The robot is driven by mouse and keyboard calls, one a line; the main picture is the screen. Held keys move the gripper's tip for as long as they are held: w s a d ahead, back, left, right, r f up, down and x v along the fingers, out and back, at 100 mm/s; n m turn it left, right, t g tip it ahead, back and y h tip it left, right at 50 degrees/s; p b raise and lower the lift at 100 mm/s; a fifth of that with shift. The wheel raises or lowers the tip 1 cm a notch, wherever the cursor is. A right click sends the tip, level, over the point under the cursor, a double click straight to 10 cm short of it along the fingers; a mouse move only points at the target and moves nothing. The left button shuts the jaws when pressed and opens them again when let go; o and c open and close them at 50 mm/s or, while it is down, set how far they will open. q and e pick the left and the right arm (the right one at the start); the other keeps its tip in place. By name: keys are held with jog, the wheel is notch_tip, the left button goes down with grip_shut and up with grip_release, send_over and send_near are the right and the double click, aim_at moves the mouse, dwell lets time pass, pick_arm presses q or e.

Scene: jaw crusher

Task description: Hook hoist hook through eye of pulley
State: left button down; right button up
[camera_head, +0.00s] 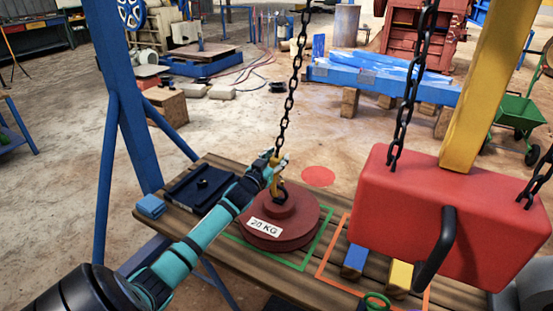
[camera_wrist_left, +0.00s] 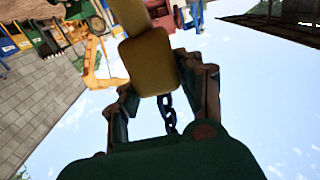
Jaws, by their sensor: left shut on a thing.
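My left gripper (camera_head: 275,161) reaches in from the left over the wooden table and is shut on the yellow hoist hook (camera_head: 274,183). In the left wrist view the yellow hook body (camera_wrist_left: 151,62) sits between the two fingers (camera_wrist_left: 163,84). The hook hangs from a dark chain (camera_head: 290,95). Directly below is the dark red round pulley (camera_head: 283,226) with a "20 KG" label, lying on the table. Its dark eye (camera_head: 281,194) stands on top, by the hook's lower end. I cannot tell whether the hook tip passes through the eye. My right gripper is not in view.
A large red block (camera_head: 440,205) with a black handle hangs from chains at the right, near the pulley. A dark tray (camera_head: 199,187) and a blue block (camera_head: 150,206) lie left on the table (camera_head: 150,224). A blue post (camera_head: 122,95) stands left of the arm.

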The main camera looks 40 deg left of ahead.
pick_arm(q)
jog(key=shift+w+r, duration=0.1)
jog(key=shift+r, duration=0.3)
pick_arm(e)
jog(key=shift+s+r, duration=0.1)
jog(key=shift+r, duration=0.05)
pick_arm(q)
jog(key=c, duration=0.8)
grip_release()
jog(key=shift+o, duration=0.3)
jog(key=shift+f, duration=0.15)
jog(key=v, duration=0.8)
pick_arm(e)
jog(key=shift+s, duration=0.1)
